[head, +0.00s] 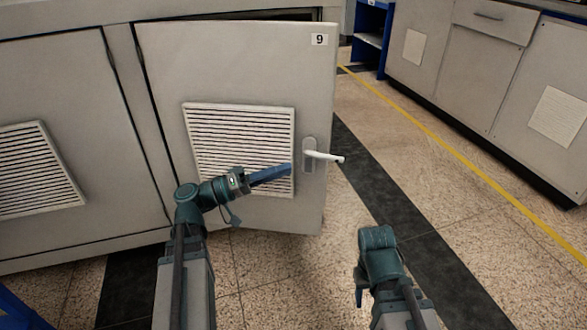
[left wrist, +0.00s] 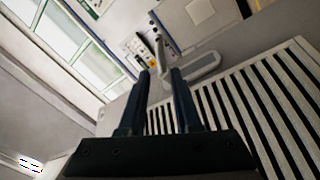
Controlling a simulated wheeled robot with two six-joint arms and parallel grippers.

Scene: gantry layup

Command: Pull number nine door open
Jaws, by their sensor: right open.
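The number nine door (head: 245,70) is grey, with a "9" label (head: 319,40) at its top right and a louvred vent. It stands ajar, its right edge swung out from the cabinet. Its white lever handle (head: 325,156) sticks out to the right from a grey plate near that edge. My left gripper (head: 290,168) is in front of the vent, just left of the handle plate and apart from the lever. In the left wrist view its two fingers (left wrist: 160,72) are parted, with the lever (left wrist: 158,42) beyond the tips. My right gripper (head: 359,292) is low, right of the door, mostly hidden.
A neighbouring grey cabinet door (head: 70,100) is at the left. Grey cabinets (head: 470,70) and a blue shelf (head: 371,40) stand across the aisle. The speckled floor (head: 420,150) with a yellow line is clear right of the door.

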